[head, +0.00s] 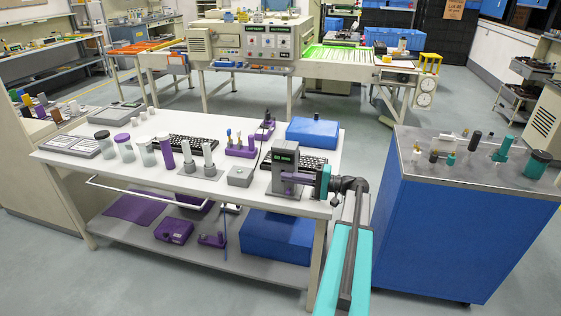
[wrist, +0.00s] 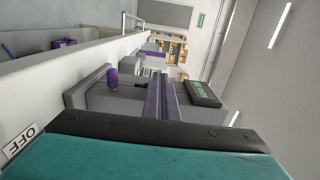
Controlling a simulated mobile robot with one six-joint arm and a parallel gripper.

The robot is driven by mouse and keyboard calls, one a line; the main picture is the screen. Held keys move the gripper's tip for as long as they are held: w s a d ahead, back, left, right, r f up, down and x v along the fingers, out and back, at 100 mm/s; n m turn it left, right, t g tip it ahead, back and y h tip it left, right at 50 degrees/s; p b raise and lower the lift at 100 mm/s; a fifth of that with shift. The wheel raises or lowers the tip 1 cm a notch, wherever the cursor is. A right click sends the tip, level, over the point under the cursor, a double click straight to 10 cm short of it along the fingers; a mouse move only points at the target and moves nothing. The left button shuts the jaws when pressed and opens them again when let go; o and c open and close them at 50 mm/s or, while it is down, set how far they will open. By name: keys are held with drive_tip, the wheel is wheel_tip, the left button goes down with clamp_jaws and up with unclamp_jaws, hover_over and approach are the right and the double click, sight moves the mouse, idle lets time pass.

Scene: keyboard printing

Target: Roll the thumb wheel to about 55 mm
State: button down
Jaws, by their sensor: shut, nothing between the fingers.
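The grey gauge (head: 283,160) stands upright near the right end of the white table, with a dark display (head: 285,158) on top. The display also shows in the wrist view (wrist: 202,93), with green digits too small to read. A purple cylinder, which looks like the thumb wheel (wrist: 112,78), sits low on the gauge in the wrist view. I cannot make it out in the head view. My gripper (head: 297,178) has purple fingers, shut and empty, in front of the gauge. They also show in the wrist view (wrist: 160,92), above the wheel and apart from it in the picture; contact with the gauge cannot be told.
A grey block (head: 240,176) and grey cylinders (head: 196,155) stand to the left. A blue cabinet (head: 450,220) stands close on my arm's right.

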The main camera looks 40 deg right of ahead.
drive_tip(key=shift+f+b, duration=0.85)
drive_tip(key=shift+b, duration=0.35)
drive_tip(key=shift+s+a, duration=0.15)
drive_tip(key=shift+s+a, duration=0.1)
drive_tip(key=shift+a, duration=0.15)
idle(0.5)
drive_tip(key=shift+b+v, duration=0.45)
drive_tip(key=shift+v, duration=2.6)
